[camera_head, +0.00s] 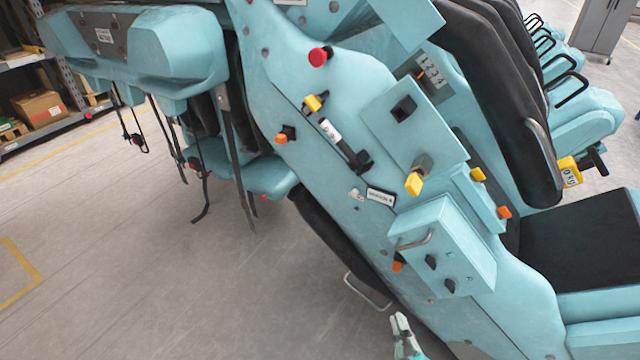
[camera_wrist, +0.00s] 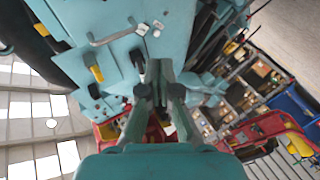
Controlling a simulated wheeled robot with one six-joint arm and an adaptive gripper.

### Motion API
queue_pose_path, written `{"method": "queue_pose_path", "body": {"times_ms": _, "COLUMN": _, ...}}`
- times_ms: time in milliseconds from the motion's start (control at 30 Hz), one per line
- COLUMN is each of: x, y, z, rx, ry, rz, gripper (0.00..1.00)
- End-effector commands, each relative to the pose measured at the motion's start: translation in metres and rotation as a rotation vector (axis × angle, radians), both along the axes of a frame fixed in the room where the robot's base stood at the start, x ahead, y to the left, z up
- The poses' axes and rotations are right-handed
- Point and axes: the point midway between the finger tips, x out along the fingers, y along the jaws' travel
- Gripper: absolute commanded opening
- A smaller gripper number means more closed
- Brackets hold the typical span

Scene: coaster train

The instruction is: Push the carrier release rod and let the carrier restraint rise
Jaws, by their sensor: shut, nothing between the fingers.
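The teal coaster carrier (camera_head: 340,130) fills the middle of the head view, tilted. Its side bears several coloured knobs and rods: a yellow-tipped rod (camera_head: 414,183), a red knob (camera_head: 319,57) and orange-tipped ones. I cannot tell which is the release rod. A black padded restraint (camera_head: 500,100) lies over the seat (camera_head: 580,240) at right. My gripper (camera_head: 403,325) is at the bottom edge, shut and empty, below the carrier's side and apart from the knobs. In the wrist view my gripper (camera_wrist: 155,68) points at the teal panel, and a yellow knob (camera_wrist: 96,73) shows left of it.
A teal box with a handle (camera_head: 445,245) juts from the carrier's side. Black straps (camera_head: 235,160) hang at left. Shelves with cardboard boxes (camera_head: 40,108) stand at far left. The grey floor (camera_head: 150,260) at lower left is clear. Red equipment (camera_wrist: 270,130) shows right in the wrist view.

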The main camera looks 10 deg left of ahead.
Motion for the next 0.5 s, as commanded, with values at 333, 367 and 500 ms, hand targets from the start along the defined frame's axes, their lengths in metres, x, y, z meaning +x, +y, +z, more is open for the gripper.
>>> {"method": "queue_pose_path", "body": {"times_ms": 333, "x": 0.075, "y": 0.040, "z": 0.059, "rx": -0.167, "ry": -0.078, "rz": 0.079, "gripper": 0.00}}
{"method": "queue_pose_path", "body": {"times_ms": 367, "x": 0.081, "y": 0.043, "z": 0.065, "rx": -0.182, "ry": -0.084, "rz": 0.086, "gripper": 0.00}}
{"method": "queue_pose_path", "body": {"times_ms": 500, "x": 0.106, "y": 0.061, "z": 0.094, "rx": -0.249, "ry": -0.117, "rz": 0.117, "gripper": 0.00}}
